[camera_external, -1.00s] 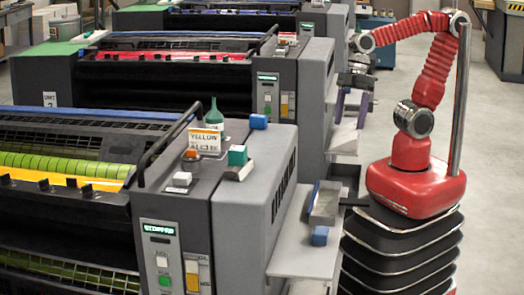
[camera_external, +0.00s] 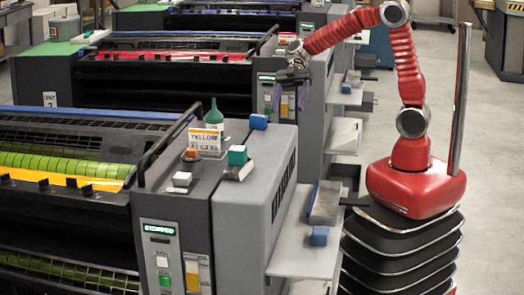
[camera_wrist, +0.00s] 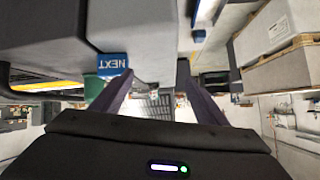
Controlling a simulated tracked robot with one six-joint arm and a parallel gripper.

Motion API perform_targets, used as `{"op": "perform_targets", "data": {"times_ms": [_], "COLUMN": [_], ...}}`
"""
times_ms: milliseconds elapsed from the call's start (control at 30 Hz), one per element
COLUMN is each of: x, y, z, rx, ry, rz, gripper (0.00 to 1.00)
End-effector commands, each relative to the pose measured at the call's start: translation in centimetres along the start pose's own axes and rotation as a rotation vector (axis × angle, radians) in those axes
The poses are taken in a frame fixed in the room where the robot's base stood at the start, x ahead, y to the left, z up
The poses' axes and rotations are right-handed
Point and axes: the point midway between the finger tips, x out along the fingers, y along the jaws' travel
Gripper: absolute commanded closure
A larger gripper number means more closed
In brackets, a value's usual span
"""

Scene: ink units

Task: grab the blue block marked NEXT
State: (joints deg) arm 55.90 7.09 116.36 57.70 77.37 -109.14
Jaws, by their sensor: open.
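The blue block marked NEXT (camera_wrist: 113,64) lies on a grey machine top in the wrist view, upper left of centre, its lettering upside down. It appears to be the blue block (camera_external: 258,122) at the back of the near press's top in the external view, where no marking is readable. My gripper (camera_external: 289,97) hangs open, fingers downward, above and behind that block in the picture. In the wrist view my gripper (camera_wrist: 155,72) shows two purple fingers with nothing between them; the left fingertip appears close to the block's lower right corner, but contact cannot be told.
A teal block (camera_external: 238,155), a green bottle (camera_external: 214,115) and a YELLOW sign (camera_external: 204,139) stand on the same top. A second blue block (camera_external: 319,236) sits on the lower side shelf (camera_external: 300,262). A black rail (camera_external: 165,150) runs along the press.

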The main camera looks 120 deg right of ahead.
Motion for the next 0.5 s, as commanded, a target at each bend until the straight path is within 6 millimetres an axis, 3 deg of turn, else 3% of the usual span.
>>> {"op": "perform_targets", "data": {"times_ms": [100, 200, 333, 500], "x": [-2.6, -4.3, -5.6, -5.7], "y": [3.7, 5.8, 7.2, 7.3], "z": [1.1, 1.8, 2.2, 2.2], "rx": [-0.06, -0.114, -0.155, -0.164], "ry": [0.104, 0.167, 0.208, 0.213], "rz": [0.052, 0.096, 0.128, 0.132], "gripper": [0.33, 0.33, 0.33, 0.33]}}
